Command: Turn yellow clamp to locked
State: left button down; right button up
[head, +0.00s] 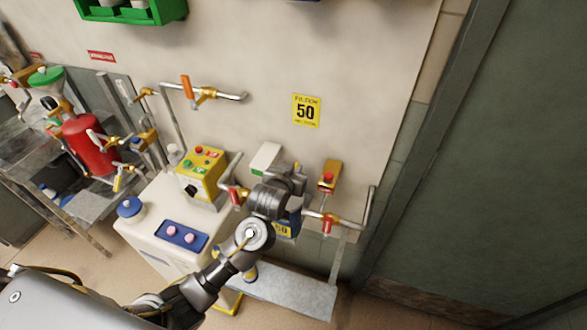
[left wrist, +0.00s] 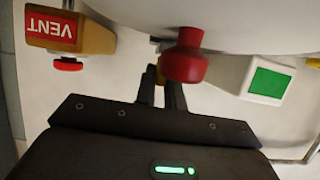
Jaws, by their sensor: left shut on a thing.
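My left gripper (head: 295,172) is in front of the wall, between a white box with a green patch (head: 265,158) and an orange box with a red button (head: 329,177). In the left wrist view its fingers (left wrist: 160,92) are shut on a small yellow piece (left wrist: 160,77), which looks like the yellow clamp. Only a little yellow shows between the fingers; the rest is hidden, so its locked or unlocked position cannot be told. A red knob (left wrist: 185,58) is close beside the fingers. My right gripper is not in view.
In the left wrist view the orange box (left wrist: 70,32) reads VENT, upside down. Pipes with red-handled valves (head: 327,222) flank my left wrist. A yellow control box (head: 200,173) stands on a white cabinet to the left. A grey door frame (head: 420,150) is at the right.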

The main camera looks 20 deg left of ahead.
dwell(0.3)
pick_arm(q)
jog(key=c, duration=1.5)
grip_release()
jog(key=v, duration=1)
jog(key=shift+s+d+r+p, duration=0.15)
jog(key=shift+s+p, duration=0.2)
jog(key=shift+s, duration=0.05)
